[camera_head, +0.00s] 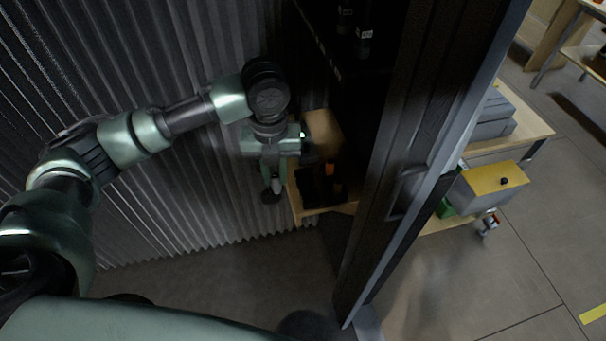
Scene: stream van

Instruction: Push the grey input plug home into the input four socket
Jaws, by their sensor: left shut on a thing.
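My left arm comes in from the left, and its gripper (272,187) points down in front of the corrugated wall. It is shut on a small grey piece (277,185), which looks like the grey input plug, though fingers and shadow hide most of it. A dark panel or cabinet (325,75) with faint white lettering stands to the right of the gripper, and the gripper is apart from it. I cannot make out the input four socket in this dark area. My right gripper is not in view.
A grey corrugated wall (120,50) is close behind my arm. A wooden tray (325,211) holding dark and orange items is just right of the gripper. A dark door frame (420,150) stands further right. A yellow-topped box (490,187) is beyond it.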

